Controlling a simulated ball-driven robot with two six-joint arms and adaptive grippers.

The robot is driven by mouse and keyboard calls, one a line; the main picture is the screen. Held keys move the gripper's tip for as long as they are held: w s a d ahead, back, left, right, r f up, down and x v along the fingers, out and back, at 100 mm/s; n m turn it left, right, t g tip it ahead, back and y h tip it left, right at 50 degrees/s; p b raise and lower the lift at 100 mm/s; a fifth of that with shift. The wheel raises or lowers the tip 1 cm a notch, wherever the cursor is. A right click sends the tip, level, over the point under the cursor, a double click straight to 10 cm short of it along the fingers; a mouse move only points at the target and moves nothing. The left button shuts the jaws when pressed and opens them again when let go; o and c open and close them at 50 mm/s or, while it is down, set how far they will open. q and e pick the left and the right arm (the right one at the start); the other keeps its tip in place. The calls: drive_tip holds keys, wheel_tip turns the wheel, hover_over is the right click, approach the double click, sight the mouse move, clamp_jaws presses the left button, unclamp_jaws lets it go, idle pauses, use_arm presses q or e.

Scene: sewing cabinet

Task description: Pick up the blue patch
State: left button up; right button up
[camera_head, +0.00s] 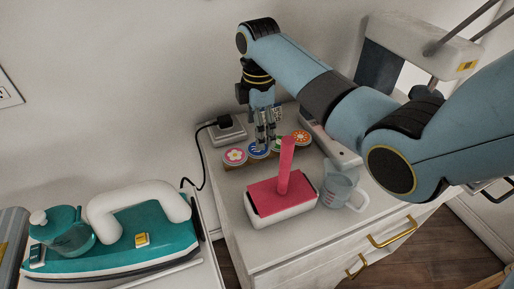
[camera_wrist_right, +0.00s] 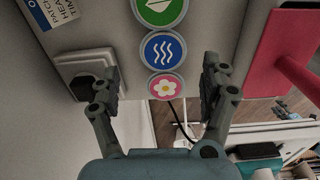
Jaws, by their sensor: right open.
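The blue patch (camera_head: 258,149) is a round disc with white wavy lines, in a row on the cabinet top; it also shows in the wrist view (camera_wrist_right: 162,50), between the pink flower patch (camera_wrist_right: 165,86) and the green leaf patch (camera_wrist_right: 160,10). My right gripper (camera_head: 266,138) is open and empty, pointing down over the row. In the wrist view its fingers (camera_wrist_right: 162,80) stand on either side of the row, with the pink and blue patches between them in the picture. The gripper partly covers the row in the head view.
The orange patch (camera_head: 301,137) ends the row. A pink block with an upright handle (camera_head: 284,190) stands in front on a white base, beside a clear measuring cup (camera_head: 342,187). A power socket with black plug (camera_head: 226,127) is behind left. A teal iron (camera_head: 130,240) sits on the left surface.

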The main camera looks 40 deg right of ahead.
sight(251, 148)
wheel_tip(251, 148, down, 5)
drive_tip(key=shift+s+a+r, duration=0.15)
drive_tip(key=shift+r, duration=0.05)
use_arm(q)
drive_tip(key=w, duration=0.2)
drive_tip(key=shift+w+r, duration=0.1)
drive_tip(key=shift+w, duration=0.25)
drive_tip(key=shift+s, duration=0.15)
drive_tip(key=shift+s, duration=0.4)
drive_tip(key=shift+r, duration=0.1)
use_arm(e)
drive_tip(key=shift+f, duration=0.2)
use_arm(q)
drive_tip(key=shift+w, duration=0.1)
use_arm(e)
drive_tip(key=c, duration=0.8)
